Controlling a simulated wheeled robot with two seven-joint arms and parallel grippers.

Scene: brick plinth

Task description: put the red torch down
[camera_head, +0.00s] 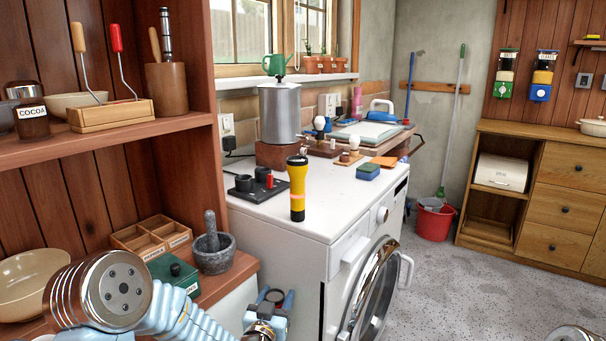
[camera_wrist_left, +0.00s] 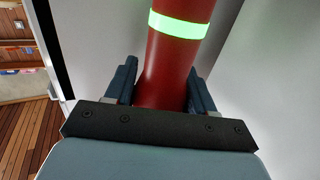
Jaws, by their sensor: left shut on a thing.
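The red torch (camera_wrist_left: 172,70) shows in the left wrist view as a red cylinder with a glowing pale-green band. My left gripper (camera_wrist_left: 160,90) is shut on it, with one blue-grey finger on each side. In the head view my left gripper (camera_head: 275,299) is low in front of the washing machine's white side, below its top. The red torch cannot be made out clearly there, and its far end is outside the wrist view. My right gripper is not in view.
A yellow torch (camera_head: 297,188) stands upright near the front edge of the white washing machine (camera_head: 315,222). A black holder (camera_head: 257,188), a blue sponge (camera_head: 368,171) and a steel pot (camera_head: 279,112) are also on top. A mortar (camera_head: 213,254) stands on the left shelf.

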